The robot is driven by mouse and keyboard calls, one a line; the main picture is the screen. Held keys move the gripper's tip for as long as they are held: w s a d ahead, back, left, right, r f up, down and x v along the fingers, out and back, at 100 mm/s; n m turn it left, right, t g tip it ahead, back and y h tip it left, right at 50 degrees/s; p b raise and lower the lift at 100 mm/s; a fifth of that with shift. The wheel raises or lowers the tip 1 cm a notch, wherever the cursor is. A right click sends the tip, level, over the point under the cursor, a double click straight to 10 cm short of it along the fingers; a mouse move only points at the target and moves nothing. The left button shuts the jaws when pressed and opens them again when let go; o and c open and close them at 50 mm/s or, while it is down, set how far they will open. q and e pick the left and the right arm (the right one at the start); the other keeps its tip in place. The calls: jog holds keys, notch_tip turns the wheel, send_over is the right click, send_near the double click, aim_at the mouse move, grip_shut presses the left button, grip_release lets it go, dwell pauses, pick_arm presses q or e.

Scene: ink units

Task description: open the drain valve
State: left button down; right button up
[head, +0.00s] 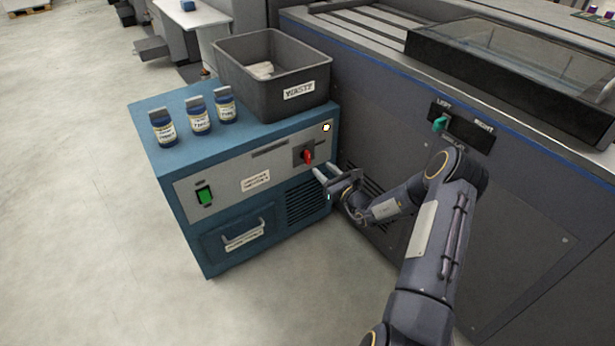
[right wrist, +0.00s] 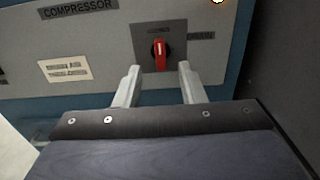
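The drain valve is a red rotary handle (head: 308,157) on a dark plate at the right of the blue compressor cabinet's (head: 185,189) front panel. In the right wrist view the red handle (right wrist: 158,51) stands upright, just beyond and between the fingertips. My right gripper (head: 325,173) is open and empty, its two pale fingers pointing at the handle. In the right wrist view the gripper (right wrist: 158,72) shows a wide gap between its fingers, apart from the handle. My left gripper is in neither view.
A grey waste bin (head: 240,82) and several blue bottles (head: 199,116) stand on the cabinet. A green switch (head: 205,195) is at the panel's left. A large dark machine (head: 385,135) with a green lever (head: 439,123) stands close on the right. The floor at left is clear.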

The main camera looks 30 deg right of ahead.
aim_at(309, 156)
jog(key=w, duration=0.2)
jog(key=w+b, duration=0.1)
jog(key=w, duration=0.1)
jog(key=w+b, duration=0.1)
jog(key=w, duration=0.2)
jog(key=shift+a+f, duration=0.1)
jog(key=shift+a, duration=0.2)
jog(key=shift+w, duration=0.3)
jog(key=shift+c, duration=0.5)
grip_shut()
